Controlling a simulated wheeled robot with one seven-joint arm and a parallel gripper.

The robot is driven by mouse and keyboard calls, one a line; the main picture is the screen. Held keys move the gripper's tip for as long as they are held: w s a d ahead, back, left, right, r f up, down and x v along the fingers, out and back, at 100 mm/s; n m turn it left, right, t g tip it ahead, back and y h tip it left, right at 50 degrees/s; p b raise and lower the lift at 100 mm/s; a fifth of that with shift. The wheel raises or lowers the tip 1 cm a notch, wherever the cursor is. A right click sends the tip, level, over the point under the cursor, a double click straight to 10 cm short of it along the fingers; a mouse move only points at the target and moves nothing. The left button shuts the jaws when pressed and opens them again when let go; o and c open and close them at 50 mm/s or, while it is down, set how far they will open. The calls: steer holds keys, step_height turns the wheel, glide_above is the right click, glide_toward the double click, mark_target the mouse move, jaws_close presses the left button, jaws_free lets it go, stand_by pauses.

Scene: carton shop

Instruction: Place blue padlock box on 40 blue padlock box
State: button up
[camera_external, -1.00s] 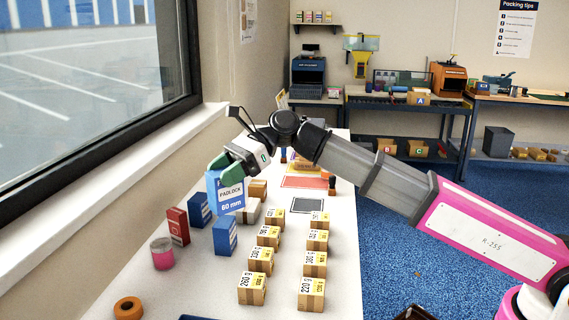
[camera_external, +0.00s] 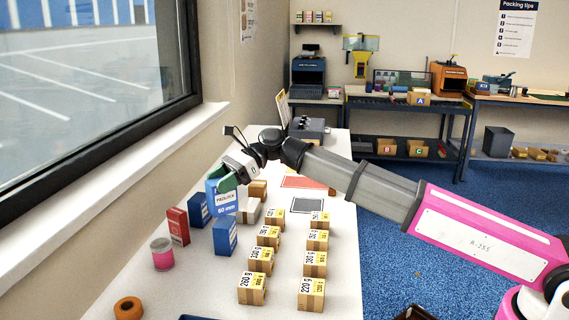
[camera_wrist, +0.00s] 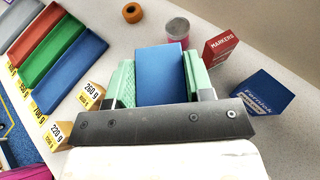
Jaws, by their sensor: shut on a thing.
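My gripper (camera_external: 226,185) is shut on a blue padlock box (camera_external: 224,201) marked 60 mm, held upright. In the wrist view the held box (camera_wrist: 160,75) is a plain blue face between the two green fingers. Two more blue boxes stand on the table: one (camera_external: 199,211) to the left and one (camera_external: 225,236) just in front of and below the held box in the picture. I cannot read their sizes. One blue padlock box (camera_wrist: 262,97) shows at the right in the wrist view. The gap beneath the held box is hidden.
A red markers box (camera_external: 178,226), a pink tin (camera_external: 162,254) and an orange roll (camera_external: 128,308) stand along the left side. Two rows of weight-labelled cartons (camera_external: 252,288) stand to the right. Brown and white boxes (camera_external: 249,211) are close beside the held box. Coloured trays (camera_wrist: 68,58) lie at the wrist view's left.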

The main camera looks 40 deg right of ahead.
mark_target(210, 201)
steer(key=shift+f, duration=1.45)
steer(key=shift+f, duration=0.15)
steer(key=o, duration=1.1)
steer(key=shift+d+r, duration=0.25)
steer(key=v, duration=1.1)
steer(key=shift+d+r, duration=0.15)
steer(key=shift+d, duration=0.05)
